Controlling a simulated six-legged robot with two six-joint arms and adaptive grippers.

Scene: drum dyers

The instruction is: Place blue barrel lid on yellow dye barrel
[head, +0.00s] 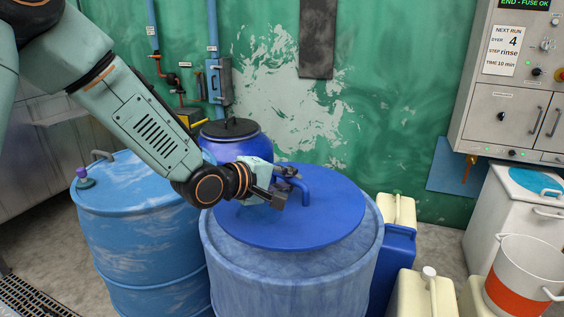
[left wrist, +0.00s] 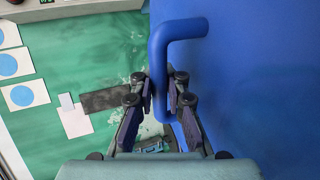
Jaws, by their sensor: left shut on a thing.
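The blue barrel lid (head: 325,215) is a flat round disc with a bent pipe handle (head: 301,186). It lies on or just above the top of a large pale blue barrel (head: 285,285), inside its rim; I cannot tell whether it rests there. My left gripper (head: 281,191) is shut on the lid's handle. In the left wrist view, the fingers (left wrist: 160,95) sit on both sides of the handle (left wrist: 172,40), with the lid's face (left wrist: 260,90) at right. The lid hides the barrel's contents, and no yellow barrel shows in either view. My right gripper is not in view.
A lighter blue drum (head: 140,225) stands left, and a dark blue barrel with a black lid (head: 230,130) behind. Cream canisters (head: 430,292) and a blue canister (head: 397,250) crowd the right side. A white bucket with an orange band (head: 520,278) stands further right, below a control panel (head: 510,90).

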